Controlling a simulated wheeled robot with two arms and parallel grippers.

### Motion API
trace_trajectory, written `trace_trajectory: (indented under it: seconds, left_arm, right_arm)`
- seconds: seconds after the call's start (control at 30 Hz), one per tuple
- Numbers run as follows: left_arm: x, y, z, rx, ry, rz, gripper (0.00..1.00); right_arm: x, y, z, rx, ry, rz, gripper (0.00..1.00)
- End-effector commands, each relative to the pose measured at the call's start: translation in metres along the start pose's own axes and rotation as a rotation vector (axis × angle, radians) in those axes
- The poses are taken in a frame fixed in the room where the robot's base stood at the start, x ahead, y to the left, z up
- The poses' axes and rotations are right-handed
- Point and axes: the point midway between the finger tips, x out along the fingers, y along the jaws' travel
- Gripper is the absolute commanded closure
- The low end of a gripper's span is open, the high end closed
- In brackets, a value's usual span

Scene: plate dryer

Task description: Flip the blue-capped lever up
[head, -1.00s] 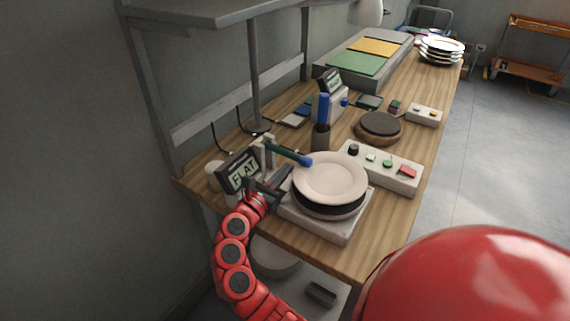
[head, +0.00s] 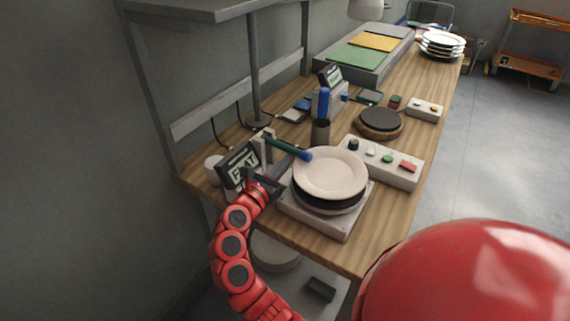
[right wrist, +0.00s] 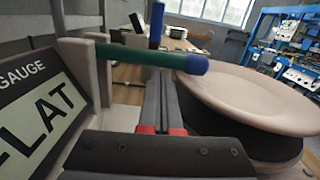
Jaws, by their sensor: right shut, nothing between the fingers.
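The lever (head: 287,148) is a green bar with a blue cap (head: 305,154). It lies nearly level, reaching from a pale post beside the gauge toward the plate. In the right wrist view the lever (right wrist: 140,56) crosses ahead, with its blue cap (right wrist: 196,64) near the plate rim. My right gripper (head: 286,166) is shut and empty. In the right wrist view its fingers (right wrist: 160,88) point forward just below the lever; whether they touch it I cannot tell. My left gripper is not in view. The gauge (head: 240,167) reads FLAT.
A pale plate (head: 330,172) rests on a dark disc and white base (head: 322,218), close right of my gripper. A button box (head: 385,163), a dark cup (head: 320,133) and a round dark pad (head: 379,121) stand behind. A grey shelf post (head: 254,75) rises at left.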

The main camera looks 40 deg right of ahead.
Motion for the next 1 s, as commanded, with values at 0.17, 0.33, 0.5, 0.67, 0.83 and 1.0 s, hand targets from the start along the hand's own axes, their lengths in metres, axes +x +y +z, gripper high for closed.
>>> trace_trajectory:
  seconds: [0.17,0.33,0.5,0.67,0.83,1.0]
  left_arm:
    - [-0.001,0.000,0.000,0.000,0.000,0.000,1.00]
    - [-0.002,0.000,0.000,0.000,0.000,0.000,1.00]
    - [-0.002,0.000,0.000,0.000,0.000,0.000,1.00]
    - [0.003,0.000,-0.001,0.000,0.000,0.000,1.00]
    - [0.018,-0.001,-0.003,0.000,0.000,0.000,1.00]
    - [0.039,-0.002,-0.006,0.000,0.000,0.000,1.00]
  right_arm:
    - [0.001,-0.001,0.002,-0.022,0.000,0.001,1.00]
    - [0.001,-0.002,0.004,-0.054,0.003,-0.001,1.00]
    - [0.002,-0.004,0.010,-0.118,0.005,0.002,1.00]
    - [0.003,-0.005,0.021,-0.214,0.006,0.008,1.00]
    - [0.003,-0.005,0.037,-0.351,0.004,0.014,1.00]
    - [0.004,-0.001,0.054,-0.515,0.003,0.025,1.00]
